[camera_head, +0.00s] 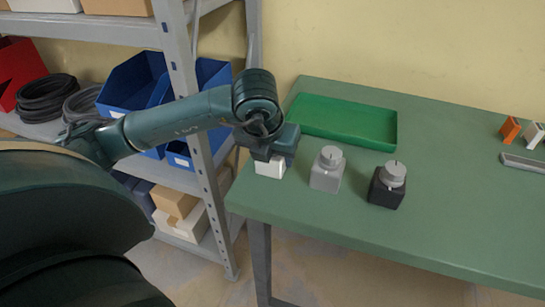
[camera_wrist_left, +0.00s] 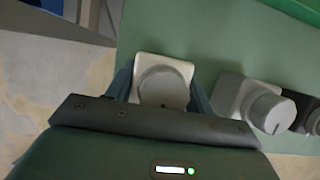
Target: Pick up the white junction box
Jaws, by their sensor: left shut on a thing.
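The white junction box (camera_head: 269,169) stands upright at the left end of the green table, and its top is hidden by my gripper in the head view. In the left wrist view the white junction box (camera_wrist_left: 163,72) shows its round knob, between the fingers. My left gripper (camera_head: 268,154) is shut on the box from above. It also shows in the left wrist view (camera_wrist_left: 161,88), with a finger on each side of the box. I cannot tell whether the box touches the table. My right gripper is in neither view.
A grey box (camera_head: 325,175) with a knob stands close to the right of the white one, and a black box (camera_head: 386,190) farther right. A green tray (camera_head: 345,120) lies behind them. A metal shelf (camera_head: 183,90) with blue bins is left of the table. The front right tabletop is clear.

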